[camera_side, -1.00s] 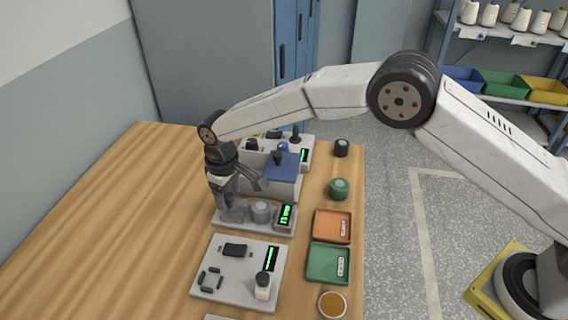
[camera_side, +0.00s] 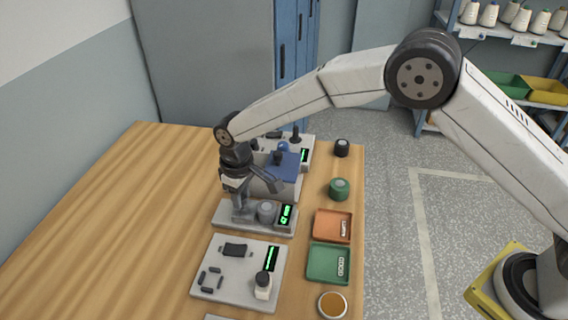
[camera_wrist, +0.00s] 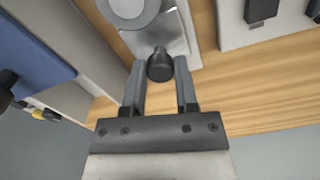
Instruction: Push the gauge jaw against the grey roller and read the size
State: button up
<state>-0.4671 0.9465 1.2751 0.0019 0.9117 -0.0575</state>
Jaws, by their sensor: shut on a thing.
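The grey roller (camera_side: 267,210) stands upright on the gauge's pale base (camera_side: 222,220), left of the gauge's green-lit display (camera_side: 286,216). My gripper (camera_side: 240,207) points down just left of the roller. It is shut on the dark knob (camera_wrist: 160,66) of the gauge jaw (camera_wrist: 172,35), which lies between my fingertips in the wrist view. The jaw is right up against the roller, which shows partly at the top of the wrist view (camera_wrist: 128,12); I cannot see the contact line clearly. The display's digits are too small to read.
An orange tray (camera_side: 346,222) and a green tray (camera_side: 344,262) lie to the right. A blue-topped fixture (camera_side: 288,165) stands close behind. The table's left side is clear.

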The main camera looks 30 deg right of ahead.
jog(key=shift+s+d+f, duration=0.1)
jog(key=shift+s+d, duration=0.1)
jog(key=shift+d, duration=0.15)
jog(key=o, duration=0.8)
jog(key=shift+a, duration=0.1)
jog(key=shift+r, duration=3.95)
